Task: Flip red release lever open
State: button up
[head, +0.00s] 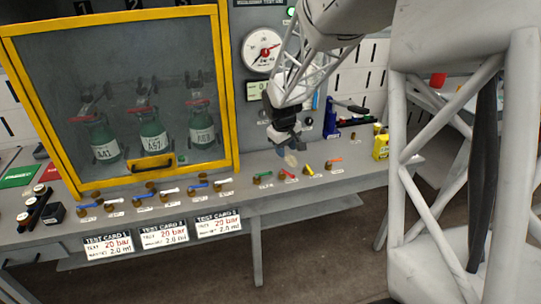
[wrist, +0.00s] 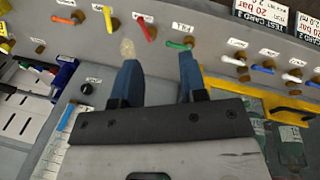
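The red lever (head: 289,174) sits on a brass valve on the bench front, between a green lever (head: 265,175) and a yellow lever (head: 308,169). In the wrist view the red lever (wrist: 145,30) lies beyond the fingertips, roughly between them in the picture, and apart from them. My gripper (head: 286,153) hangs just above and behind the lever row. In the wrist view my gripper (wrist: 158,62) shows two blue fingers spread apart with nothing between them. The small label by the lever is too blurred to read.
An orange lever (head: 332,160) stands right of the yellow one. A row of blue and white levers (head: 144,196) runs left below the yellow-framed cabinet (head: 229,90) with green cylinders. A yellow container (head: 381,145) and a blue tool (head: 331,118) stand to the right.

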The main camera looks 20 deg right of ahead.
jog(key=n, duration=0.2)
send_near(288, 174)
jog(key=shift+w+f, duration=0.3)
jog(key=shift+w, duration=0.05)
jog(key=shift+w+d+f, duration=0.1)
jog(key=shift+d+f, duration=0.1)
jog(key=shift+f, duration=1.05)
jog(key=shift+w+d+f, duration=0.15)
jog(key=shift+d+f, duration=0.1)
jog(key=shift+f, duration=1.05)
jog(key=shift+w+d+f, duration=0.1)
jog(key=shift+d+f, duration=0.1)
jog(key=shift+f, duration=1.05)
grip_shut()
